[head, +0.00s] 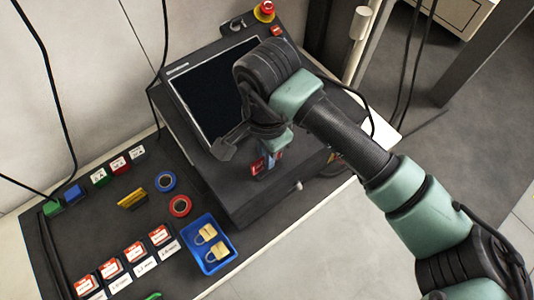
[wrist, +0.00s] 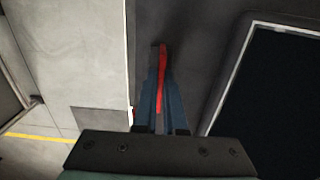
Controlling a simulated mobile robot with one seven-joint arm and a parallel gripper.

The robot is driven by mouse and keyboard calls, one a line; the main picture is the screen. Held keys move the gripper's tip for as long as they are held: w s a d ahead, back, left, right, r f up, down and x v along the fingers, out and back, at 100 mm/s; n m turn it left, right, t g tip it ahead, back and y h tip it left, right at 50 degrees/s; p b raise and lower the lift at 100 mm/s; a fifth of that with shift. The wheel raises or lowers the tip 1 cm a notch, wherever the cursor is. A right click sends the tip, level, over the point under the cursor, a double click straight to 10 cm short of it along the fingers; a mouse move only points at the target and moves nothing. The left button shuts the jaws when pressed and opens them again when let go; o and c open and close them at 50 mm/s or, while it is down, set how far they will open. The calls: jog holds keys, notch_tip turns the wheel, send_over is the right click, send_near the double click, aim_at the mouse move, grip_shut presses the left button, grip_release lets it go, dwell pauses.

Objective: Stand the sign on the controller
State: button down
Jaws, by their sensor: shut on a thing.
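The controller is a large dark box (head: 249,208) with a tilted black screen (head: 208,88) and a flat top ledge in front of it. The screen also shows at the right of the wrist view (wrist: 270,95). My gripper (head: 266,166) is over the front ledge, shut on the sign (head: 258,165), a small red piece with some white. In the wrist view the sign (wrist: 162,80) is a thin red edge, seen nearly edge-on between the two bluish fingers. It looks upright. I cannot tell whether its bottom touches the ledge. My wrist hides part of the screen.
Left of the controller a dark mat (head: 105,225) holds several red-and-white tags, a blue tray (head: 209,245) with two padlocks, a blue roll (head: 165,181), a red roll (head: 180,206) and a yellow piece (head: 132,199). A red emergency button (head: 265,10) sits behind the screen.

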jog(key=shift+f, duration=0.1)
jog(key=c, duration=1)
grip_release()
notch_tip(320, 180, up, 12)
jog(key=p, duration=0.4)
jog(key=shift+r+p, duration=0.2)
jog(key=shift+p, duration=0.1)
